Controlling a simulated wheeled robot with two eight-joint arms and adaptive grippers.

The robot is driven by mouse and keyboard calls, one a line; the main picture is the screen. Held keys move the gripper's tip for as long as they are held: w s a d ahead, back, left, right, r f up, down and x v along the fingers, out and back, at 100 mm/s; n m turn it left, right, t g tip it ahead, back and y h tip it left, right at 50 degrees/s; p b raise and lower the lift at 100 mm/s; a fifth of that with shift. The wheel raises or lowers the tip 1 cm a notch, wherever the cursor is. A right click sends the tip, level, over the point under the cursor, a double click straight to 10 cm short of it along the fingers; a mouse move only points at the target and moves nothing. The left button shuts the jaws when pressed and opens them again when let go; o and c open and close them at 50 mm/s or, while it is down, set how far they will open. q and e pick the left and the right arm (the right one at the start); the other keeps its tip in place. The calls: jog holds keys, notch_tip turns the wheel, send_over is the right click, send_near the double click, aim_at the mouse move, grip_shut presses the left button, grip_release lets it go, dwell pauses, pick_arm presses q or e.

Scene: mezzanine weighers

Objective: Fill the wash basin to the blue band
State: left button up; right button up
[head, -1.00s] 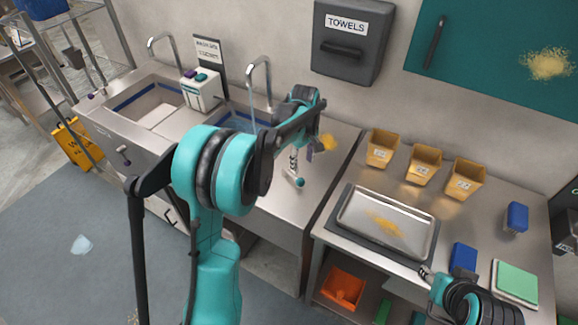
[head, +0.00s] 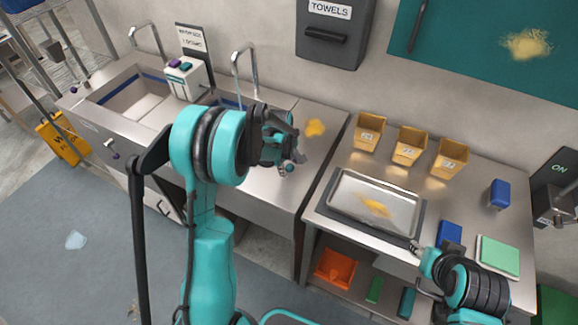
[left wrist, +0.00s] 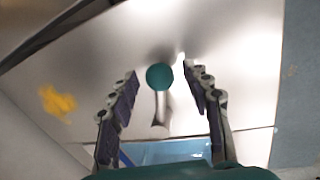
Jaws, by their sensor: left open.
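My left gripper (head: 284,148) is open at the front of the sink counter. In the left wrist view, a lever with a teal ball end (left wrist: 160,77) lies between its spread fingers (left wrist: 158,90), not gripped; the ball also shows in the head view (head: 299,158). The right-hand basin is mostly hidden behind my left arm; a bit of its blue band (head: 231,102) shows below a curved tap (head: 237,72). Pale blue, perhaps water, shows in the left wrist view (left wrist: 165,152). The water level cannot be read. My right gripper (head: 414,246) is small at lower right.
The left-hand basin (head: 107,98) has a blue band and a purple-knobbed lever (head: 115,156). A dispenser (head: 187,80) stands between the basins. A yellow spill (head: 315,128) lies on the counter. The right bench holds a metal tray (head: 350,209) and yellow bins (head: 368,132).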

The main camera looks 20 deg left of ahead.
pick_arm(q)
grip_shut()
jog(key=shift+s, duration=0.1)
jog(key=s+m, duration=0.1)
jog(key=s+a+m+b, duration=0.1)
jog(key=m, duration=0.1)
jog(key=shift+a+h, duration=0.25)
jog(key=shift+h, duration=0.05)
jog(key=m, duration=0.1)
jog(key=s+a+m+b, duration=0.1)
jog(key=a+m, duration=0.1)
jog(key=m, duration=0.1)
jog(key=shift+s+g+h, duration=0.25)
jog(key=shift+g+h, duration=0.05)
jog(key=a+m, duration=0.1)
jog(key=a+m+b, duration=0.1)
jog(key=m, duration=0.1)
jog(key=shift+s+a+g, duration=0.3)
jog(key=shift+s, duration=0.1)
jog(key=shift+a+m+g+h, duration=0.2)
jog(key=shift+a+m, duration=0.45)
jog(key=shift+m, duration=0.4)
jog(key=shift+a+m+g+h, duration=0.1)
jog(key=shift+a+m+g, duration=0.1)
jog(key=shift+a+m, duration=0.65)
jog(key=shift+d+r, duration=0.1)
jog(key=shift+d, duration=0.1)
